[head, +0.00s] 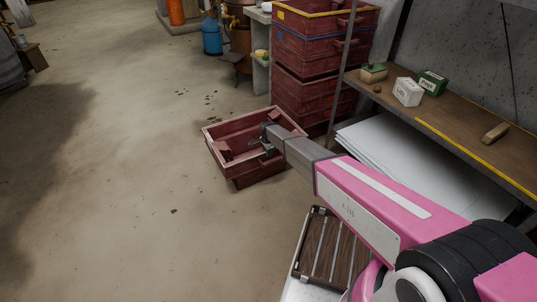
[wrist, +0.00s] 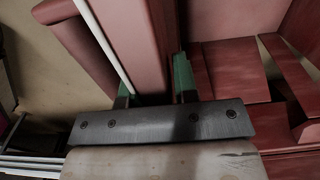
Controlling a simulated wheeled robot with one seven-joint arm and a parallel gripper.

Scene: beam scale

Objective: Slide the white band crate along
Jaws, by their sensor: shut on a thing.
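The white band crate (head: 262,172) is a dark red wooden crate with a pale white rim, standing on the concrete floor in the middle of the head view. My gripper (head: 267,140) reaches down to it from the right side. In the wrist view, the green fingers of my gripper (wrist: 154,85) stand on both sides of a red part of the crate (wrist: 150,45), shut on it, with the white band running beside it. The inside of the crate that shows looks empty. My arm hides part of its right side.
Stacked red crates (head: 305,60) with yellow and blue bands stand just behind it. A shelf (head: 465,125) with small boxes is on the right, above white sheets (head: 390,150). A blue canister (head: 212,38) stands far back. The floor at left and front is clear.

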